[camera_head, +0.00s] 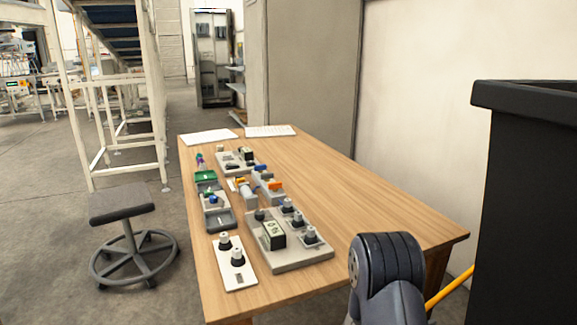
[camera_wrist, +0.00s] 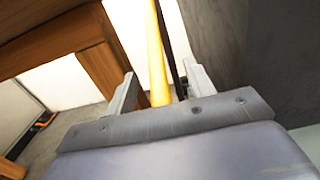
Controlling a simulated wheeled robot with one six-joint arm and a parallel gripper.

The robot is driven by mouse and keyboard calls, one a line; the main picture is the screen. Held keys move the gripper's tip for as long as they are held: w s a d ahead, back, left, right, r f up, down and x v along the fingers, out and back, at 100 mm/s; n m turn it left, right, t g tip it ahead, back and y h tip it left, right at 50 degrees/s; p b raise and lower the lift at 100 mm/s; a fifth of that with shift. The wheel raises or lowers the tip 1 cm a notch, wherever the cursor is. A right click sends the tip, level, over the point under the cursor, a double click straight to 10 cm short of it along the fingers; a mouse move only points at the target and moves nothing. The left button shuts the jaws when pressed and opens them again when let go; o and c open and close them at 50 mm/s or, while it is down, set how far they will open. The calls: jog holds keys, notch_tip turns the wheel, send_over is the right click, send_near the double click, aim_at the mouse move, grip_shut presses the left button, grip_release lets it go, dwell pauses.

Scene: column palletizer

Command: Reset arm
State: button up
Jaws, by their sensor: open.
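My gripper (camera_wrist: 160,90) shows in the wrist view with its two fingers apart and nothing between them that I can tell is held. A yellow bar or cable (camera_wrist: 156,50) runs behind the fingers. In the head view a dark rounded link of my arm is at the lower right, in front of the table's near right corner. My fingers are not visible in the head view.
A black bin (camera_head: 525,200) stands close at right. A stool (camera_head: 122,205) is at left. The table's right side is bare.

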dwell(0.4)
jog(key=v, duration=1.2)
jog(key=x, duration=1.2)
jog(key=shift+d, duration=0.3)
notch_tip(320, 180, up, 14)
jog(key=s+a+p, duration=0.1)
jog(key=a+p, duration=0.1)
jog(key=p, duration=1.1)
jog(key=shift+a+r, duration=0.2)
jog(key=shift+a, duration=0.15)
